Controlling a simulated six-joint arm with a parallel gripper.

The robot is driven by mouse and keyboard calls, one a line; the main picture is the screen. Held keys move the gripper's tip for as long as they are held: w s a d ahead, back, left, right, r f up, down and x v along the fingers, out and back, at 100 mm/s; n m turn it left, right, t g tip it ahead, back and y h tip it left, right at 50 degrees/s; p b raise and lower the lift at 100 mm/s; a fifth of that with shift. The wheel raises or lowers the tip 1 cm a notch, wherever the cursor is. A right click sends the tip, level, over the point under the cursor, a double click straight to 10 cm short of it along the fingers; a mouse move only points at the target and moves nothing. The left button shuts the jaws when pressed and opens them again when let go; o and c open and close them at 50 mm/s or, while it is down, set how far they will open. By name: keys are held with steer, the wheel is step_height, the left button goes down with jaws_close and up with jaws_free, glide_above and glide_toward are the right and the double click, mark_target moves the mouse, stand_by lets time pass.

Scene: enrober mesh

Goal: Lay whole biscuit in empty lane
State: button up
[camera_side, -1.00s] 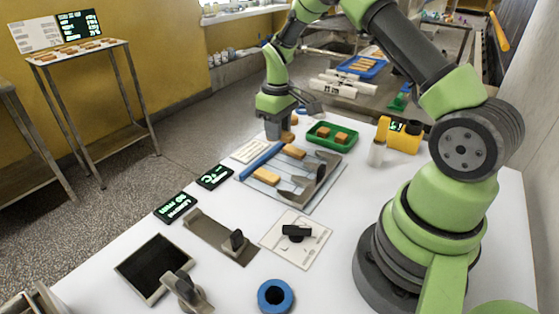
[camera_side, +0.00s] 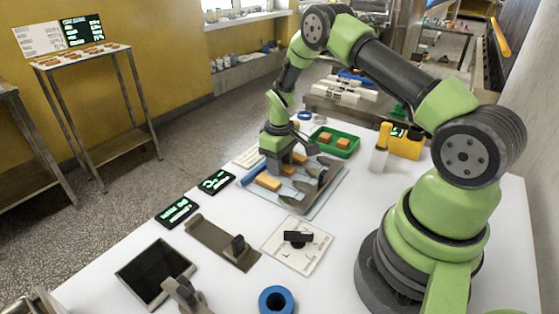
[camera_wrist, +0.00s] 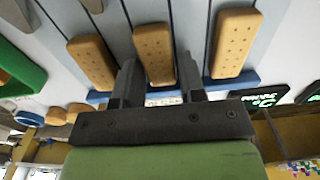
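Three tan biscuits lie across the slatted mesh (camera_side: 293,201). In the wrist view they are a left biscuit (camera_wrist: 92,62), a middle biscuit (camera_wrist: 154,45) and a right biscuit (camera_wrist: 235,43), in separate lanes with their near ends by a blue bar (camera_wrist: 215,88). My gripper (camera_wrist: 158,68) has one finger on each side of the middle biscuit. A narrow gap shows at the right finger, so it looks open around it. In the side view my gripper (camera_side: 281,169) is low over the mesh and partly hides the middle biscuit. The near biscuit (camera_side: 267,181) shows clearly.
A green tray (camera_side: 350,153) with two biscuit pieces stands behind the mesh. Dark curved metal parts (camera_side: 310,187) sit on the mesh's right side. A white bottle (camera_side: 378,160) and a yellow device (camera_side: 405,147) stand farther right. Two dark displays (camera_side: 217,181) lie to the left.

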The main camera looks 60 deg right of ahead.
steer(key=shift+o, duration=1.2)
steer(key=shift+r, duration=0.1)
steer(key=s+a+r+m+t, duration=0.1)
steer(key=a+r, duration=0.2)
steer(key=r, duration=0.8)
steer(key=s+a+r+t, duration=0.1)
steer(key=a+r, duration=0.1)
steer(key=r, duration=0.9)
steer(key=s+a+r+m+t, duration=0.1)
steer(key=s+a+r, duration=0.2)
steer(key=s, duration=0.3)
steer(key=s+a+r+m+t+y, duration=0.1)
steer(key=s+a+r+t, duration=0.1)
steer(key=s+a, duration=0.2)
steer(key=s+a+r+m+t+y, duration=0.1)
steer(key=s+a+r+t, duration=0.1)
steer(key=s, duration=0.6)
steer(key=shift+s+a+r, duration=0.3)
steer(key=shift+a+r, duration=0.5)
steer(key=shift+a, duration=0.1)
